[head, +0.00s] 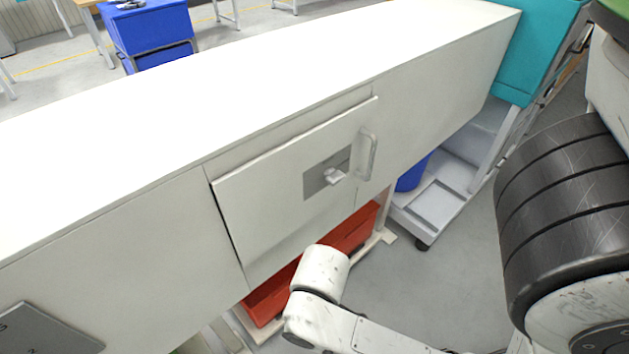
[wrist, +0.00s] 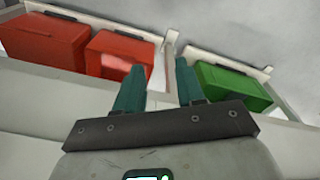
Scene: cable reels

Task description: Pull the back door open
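The door (head: 275,190) is a pale grey panel in the long white cabinet's front, in the head view. It stands slightly proud of the front, with a dark line along its left edge. A vertical bar handle (head: 368,155) is at its right side, next to a grey latch plate (head: 315,183) with a small knob. My gripper (wrist: 160,66) shows two teal fingers, apart with nothing between them, in the wrist view. In the head view only my white arm links show, below the door; the gripper itself is hidden. Neither door nor handle is clearly seen in the wrist view.
Red bins (wrist: 45,40) and a green bin (wrist: 233,87) sit on a white frame in the wrist view. A red bin (head: 262,303) shows under the cabinet (head: 110,240). A grey wheeled cart (head: 440,200) stands at right. Grey floor (head: 420,290) is clear in front.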

